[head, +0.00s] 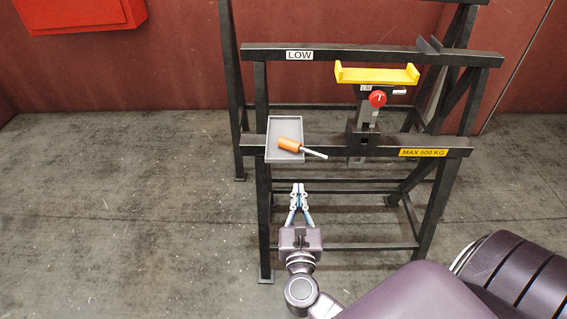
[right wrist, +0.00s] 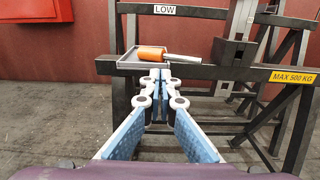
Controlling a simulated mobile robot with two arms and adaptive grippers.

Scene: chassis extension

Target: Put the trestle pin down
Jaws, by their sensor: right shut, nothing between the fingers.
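The trestle pin has an orange handle and a thin metal shank. In the head view the pin (head: 290,145) lies on a small grey tray (head: 284,125) fixed on the trestle's front rail; its shank sticks out past the tray's right edge. It also shows in the right wrist view (right wrist: 152,53), beyond the fingertips. My right gripper (head: 298,188) is shut and empty, in front of the tray and apart from the pin. In the right wrist view its fingers (right wrist: 160,75) meet at the tips. My left gripper is not in view.
The black trestle (head: 346,50) stands ahead, with a LOW label and a MAX 500 KG label. A yellow cradle (head: 377,75) with a red knob (head: 377,99) rises right of the tray. A red box (head: 82,15) hangs on the back wall. The floor at left is clear.

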